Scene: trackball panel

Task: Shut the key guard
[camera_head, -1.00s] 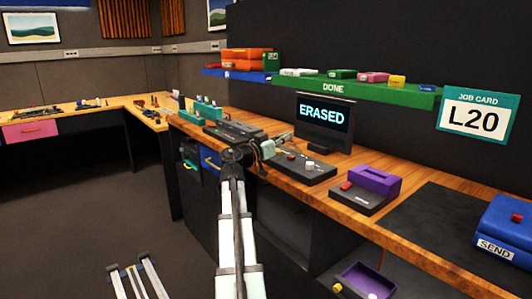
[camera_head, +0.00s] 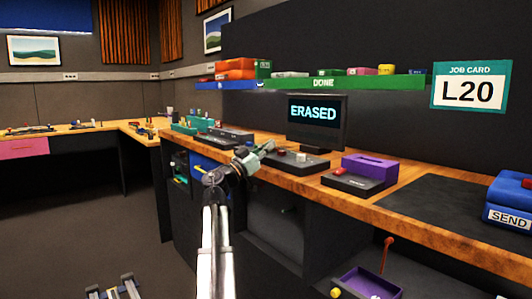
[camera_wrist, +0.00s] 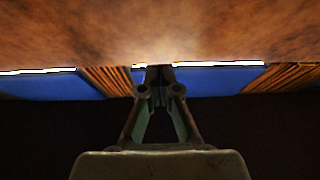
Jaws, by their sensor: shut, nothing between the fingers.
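The trackball panel (camera_head: 312,165) is a dark, low box on the wooden bench below the monitor. A red button (camera_head: 282,152) and a small pale knob (camera_head: 300,157) show on its top. I cannot make out the key guard; my gripper and arm hide part of the panel.
The monitor (camera_head: 317,122) reads "ERASED". A purple-topped box (camera_head: 368,168) stands to the right, then a dark mat (camera_head: 450,203) and a blue SEND box (camera_head: 510,200). Another dark panel (camera_head: 230,135) lies to the left. A green DONE shelf (camera_head: 340,83) hangs above.

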